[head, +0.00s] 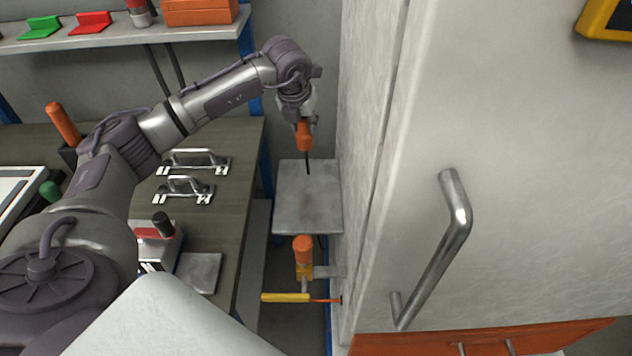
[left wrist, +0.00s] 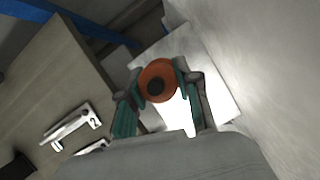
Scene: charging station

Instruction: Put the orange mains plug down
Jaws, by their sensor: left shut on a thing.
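The orange mains plug (head: 304,134) is between the fingers of my left gripper (head: 302,122), which is shut on it. A dark cord hangs from the plug's lower end. The plug is held above a small grey shelf (head: 309,205) between the bench and the cabinet, near the shelf's far edge. I cannot tell the exact gap between cord and shelf. In the left wrist view the plug's round end (left wrist: 158,79) shows between the teal-padded fingers, with the bright shelf (left wrist: 215,93) behind it. My right gripper is not in view.
A tall pale cabinet (head: 500,130) with a metal handle (head: 440,250) stands close on the right. An orange-topped fitting (head: 303,250) with a yellow lever (head: 285,297) is below the shelf. The bench (head: 235,190) with metal handles is on the left. The shelf top looks clear.

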